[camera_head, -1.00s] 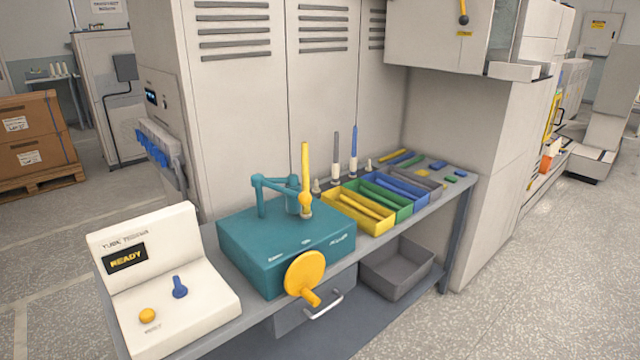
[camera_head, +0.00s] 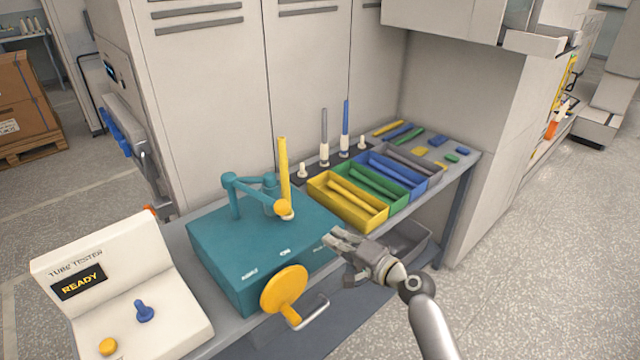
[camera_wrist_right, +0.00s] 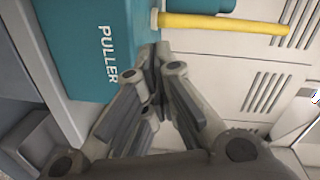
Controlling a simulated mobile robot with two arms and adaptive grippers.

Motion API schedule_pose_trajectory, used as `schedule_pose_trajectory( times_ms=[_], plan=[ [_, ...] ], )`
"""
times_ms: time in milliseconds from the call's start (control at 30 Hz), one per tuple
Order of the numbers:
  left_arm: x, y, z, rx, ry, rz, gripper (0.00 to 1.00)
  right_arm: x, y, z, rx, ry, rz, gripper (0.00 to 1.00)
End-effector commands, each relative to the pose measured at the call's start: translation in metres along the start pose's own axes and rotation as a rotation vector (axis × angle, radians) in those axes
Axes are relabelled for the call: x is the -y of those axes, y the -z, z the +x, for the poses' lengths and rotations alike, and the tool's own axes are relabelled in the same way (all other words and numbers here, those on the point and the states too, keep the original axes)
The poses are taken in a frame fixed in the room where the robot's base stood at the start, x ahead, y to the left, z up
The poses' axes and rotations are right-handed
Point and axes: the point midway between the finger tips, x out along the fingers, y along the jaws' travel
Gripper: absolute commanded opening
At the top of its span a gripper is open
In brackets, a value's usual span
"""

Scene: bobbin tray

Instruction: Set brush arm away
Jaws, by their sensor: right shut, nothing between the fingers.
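The teal puller machine (camera_head: 262,250) stands on the bench with a yellow crank wheel (camera_head: 284,289) on its front. A teal jointed arm (camera_head: 250,184), which looks like the brush arm, sits on top, beside an upright yellow tube (camera_head: 284,165). My right gripper (camera_head: 332,240) is shut and empty, in front of the machine's right end. In the right wrist view the closed fingers (camera_wrist_right: 155,50) point toward the machine's lettered face (camera_wrist_right: 90,45), and the yellow tube (camera_wrist_right: 225,23) lies across the top. My left gripper is not in view.
Yellow, green and blue trays (camera_head: 345,205) with tubes stand right of the machine. Upright grey and blue tubes (camera_head: 324,135) stand behind them. A tube tester (camera_head: 120,285) reading READY is at the left. A grey bin (camera_head: 405,238) sits below the bench. Tall cabinets close off the back.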

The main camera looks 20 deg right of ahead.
Motion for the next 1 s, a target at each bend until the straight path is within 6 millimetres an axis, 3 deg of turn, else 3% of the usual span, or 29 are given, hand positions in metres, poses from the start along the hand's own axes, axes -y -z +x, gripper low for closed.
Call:
schedule_pose_trajectory(
  times_ms=[33,100,267,733,1000],
  plan=[
    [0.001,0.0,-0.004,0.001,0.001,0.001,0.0,0.028,0.007,-0.003,-0.002,0.051,0.011,0.0],
    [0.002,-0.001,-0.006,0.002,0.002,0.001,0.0,0.056,0.014,-0.006,0.0,0.108,0.027,0.0],
    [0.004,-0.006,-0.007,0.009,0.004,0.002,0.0,0.089,0.021,-0.013,0.004,0.178,0.045,0.0],
    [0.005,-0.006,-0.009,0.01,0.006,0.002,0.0,0.094,0.022,-0.01,0.005,0.188,0.049,0.0],
    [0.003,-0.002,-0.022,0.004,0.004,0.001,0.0,0.103,0.023,0.025,0.006,0.188,0.051,0.0]
  ],
)
